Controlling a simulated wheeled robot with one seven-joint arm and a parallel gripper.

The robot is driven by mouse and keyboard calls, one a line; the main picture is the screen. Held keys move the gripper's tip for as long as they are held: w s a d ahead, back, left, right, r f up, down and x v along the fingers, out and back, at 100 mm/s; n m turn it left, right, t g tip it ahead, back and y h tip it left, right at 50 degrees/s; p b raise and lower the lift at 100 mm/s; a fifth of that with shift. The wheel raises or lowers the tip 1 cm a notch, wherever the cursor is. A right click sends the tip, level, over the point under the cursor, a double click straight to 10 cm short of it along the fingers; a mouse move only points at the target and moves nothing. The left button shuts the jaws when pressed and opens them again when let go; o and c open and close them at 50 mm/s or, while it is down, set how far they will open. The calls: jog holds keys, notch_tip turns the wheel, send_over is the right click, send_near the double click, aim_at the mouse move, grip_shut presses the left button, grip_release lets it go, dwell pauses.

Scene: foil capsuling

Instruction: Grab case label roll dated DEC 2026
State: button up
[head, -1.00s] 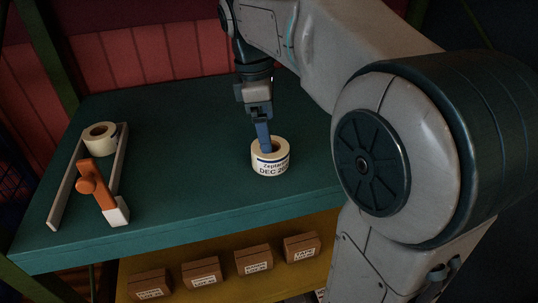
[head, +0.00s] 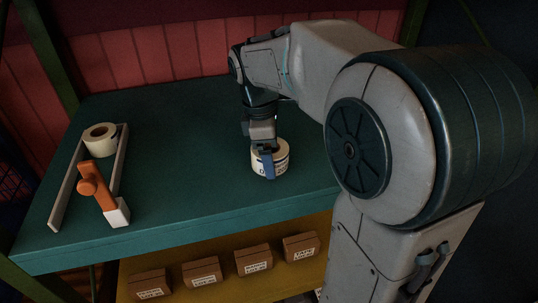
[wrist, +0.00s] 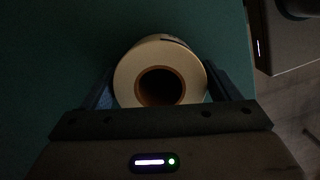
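The cream label roll (head: 284,161) stands on the teal table top near its front edge. Its label read DEC 20 before; my gripper's finger now covers most of that print in the head view. My gripper (head: 268,165) is lowered over it, pointing down. In the wrist view the roll (wrist: 124,80) sits centred, hole up, with one finger of my gripper (wrist: 160,92) on each side. The fingers stand wide apart around its outside; firm contact is not clear. A second cream roll (head: 100,132) lies at the left, its date unreadable.
Several brown labelled boxes (head: 253,258) sit on the yellow shelf below. The table's middle is clear.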

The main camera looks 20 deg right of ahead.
jog(key=c, duration=0.8)
jog(key=shift+o, duration=0.2)
